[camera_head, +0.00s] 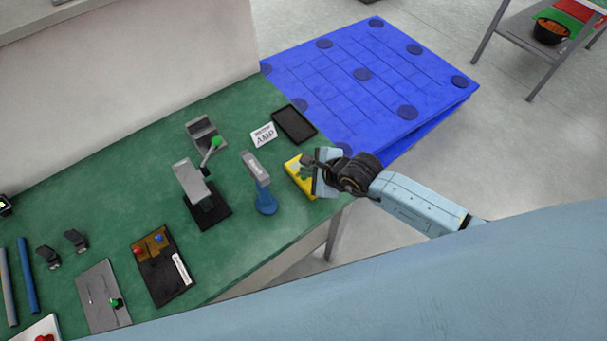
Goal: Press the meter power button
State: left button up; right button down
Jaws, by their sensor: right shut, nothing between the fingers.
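The meter (298,180) looks like a yellow-cased device on the green bench, near its right end. My right gripper (312,170) is shut and empty, at the right side of the meter and partly covering it. I cannot tell whether the fingertips touch it. The meter's power button is not distinguishable at this size. My left gripper is not in view.
The green bench (110,190) holds a blue-based upright tool (262,185), a grey fixture with a green-knobbed lever (203,190), a small sign (263,135) and a black tray (294,124). A blue pallet (345,75) stands beyond the bench's right end.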

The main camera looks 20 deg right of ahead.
aim_at(307, 181)
notch_tip(307, 181, up, 6)
jog(key=p, duration=0.5)
